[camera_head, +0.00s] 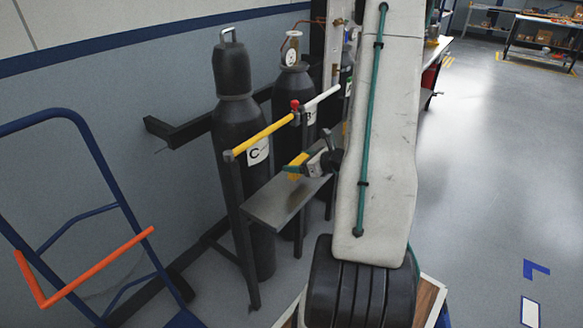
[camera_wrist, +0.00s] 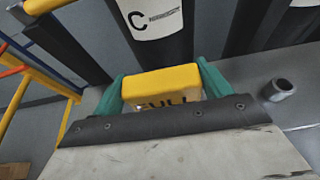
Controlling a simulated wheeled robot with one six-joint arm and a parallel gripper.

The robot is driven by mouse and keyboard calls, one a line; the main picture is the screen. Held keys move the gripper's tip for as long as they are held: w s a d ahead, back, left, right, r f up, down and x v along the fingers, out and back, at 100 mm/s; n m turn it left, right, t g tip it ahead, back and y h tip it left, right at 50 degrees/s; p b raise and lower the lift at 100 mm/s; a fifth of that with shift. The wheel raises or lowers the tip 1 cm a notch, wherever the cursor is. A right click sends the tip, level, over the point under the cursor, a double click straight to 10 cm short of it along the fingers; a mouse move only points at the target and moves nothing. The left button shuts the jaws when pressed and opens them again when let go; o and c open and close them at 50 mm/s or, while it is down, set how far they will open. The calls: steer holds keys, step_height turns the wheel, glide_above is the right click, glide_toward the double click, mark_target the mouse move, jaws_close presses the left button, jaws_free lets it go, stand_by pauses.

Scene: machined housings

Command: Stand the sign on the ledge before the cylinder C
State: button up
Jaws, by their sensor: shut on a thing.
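My gripper (camera_head: 302,166) is shut on the yellow sign (camera_head: 296,167). In the wrist view the sign (camera_wrist: 160,82) sits between the teal fingers, with part of the word FULL showing on its lower side. The sign is over the right, far part of the grey ledge (camera_head: 268,207) in the head view; I cannot tell any gap below it. Cylinder C (camera_head: 233,130) is dark, upright and behind the ledge's left part. Its white C label (camera_head: 258,152) shows left of the sign, and also in the wrist view (camera_wrist: 150,18), beyond and above the sign.
A yellow rail (camera_head: 262,136) crosses in front of cylinder C. Another dark cylinder (camera_head: 290,90) stands to its right. A blue hand truck (camera_head: 70,115) with an orange bar (camera_head: 95,265) stands at the left. A grey round stub (camera_wrist: 279,90) is right of my gripper.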

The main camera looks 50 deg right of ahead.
steer(key=shift+w+a+f, duration=0.2)
steer(key=shift+w+f, duration=0.35)
steer(key=shift+w, duration=0.1)
steer(key=shift+s+d+f, duration=0.2)
steer(key=shift+f, duration=0.35)
steer(key=shift+s+d+f, duration=0.15)
steer(key=shift+f, duration=0.4)
steer(key=shift+w+a+f, duration=0.15)
steer(key=shift+w+a, duration=0.05)
steer(key=shift+a, duration=0.1)
steer(key=shift+f, duration=0.1)
steer(key=o, duration=1)
